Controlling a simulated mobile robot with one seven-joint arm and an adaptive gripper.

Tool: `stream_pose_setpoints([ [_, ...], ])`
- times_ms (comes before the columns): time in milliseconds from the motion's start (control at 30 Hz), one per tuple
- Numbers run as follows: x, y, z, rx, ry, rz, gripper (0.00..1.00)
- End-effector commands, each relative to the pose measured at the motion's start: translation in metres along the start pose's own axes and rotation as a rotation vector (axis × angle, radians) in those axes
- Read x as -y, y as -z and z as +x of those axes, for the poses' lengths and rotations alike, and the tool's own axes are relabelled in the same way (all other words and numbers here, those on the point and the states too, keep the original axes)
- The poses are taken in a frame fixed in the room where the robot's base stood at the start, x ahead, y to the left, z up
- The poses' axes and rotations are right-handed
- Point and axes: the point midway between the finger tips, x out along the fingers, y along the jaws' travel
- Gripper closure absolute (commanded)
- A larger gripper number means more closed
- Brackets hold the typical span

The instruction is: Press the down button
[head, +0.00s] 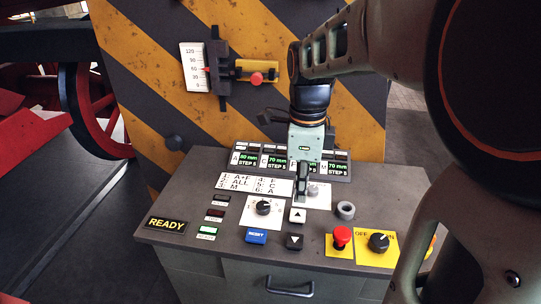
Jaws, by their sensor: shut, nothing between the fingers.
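My gripper (302,198) points down, shut and empty, over the console just behind the up button. It looks apart from the down button, which is in full view. Whether the fingertips touch the console or the up button cannot be told.
On the console (190,232) are a blue reset button (256,236), a black rotary knob (264,207), a grey ring (345,210), a red mushroom button (342,235) and an off/on switch (379,242). A display panel (250,161) stands behind. A drawer handle (290,287) is in front.

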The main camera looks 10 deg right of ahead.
Motion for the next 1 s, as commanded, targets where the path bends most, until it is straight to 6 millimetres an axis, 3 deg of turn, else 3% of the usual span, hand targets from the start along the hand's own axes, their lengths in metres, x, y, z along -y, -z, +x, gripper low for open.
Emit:
stream_pose_setpoints([
  [367,0.000,0.000,0.008,0.001,-0.002,-0.001,1.00],
  [1000,-0.001,-0.001,0.125,0.002,-0.002,-0.003,1.00],
])
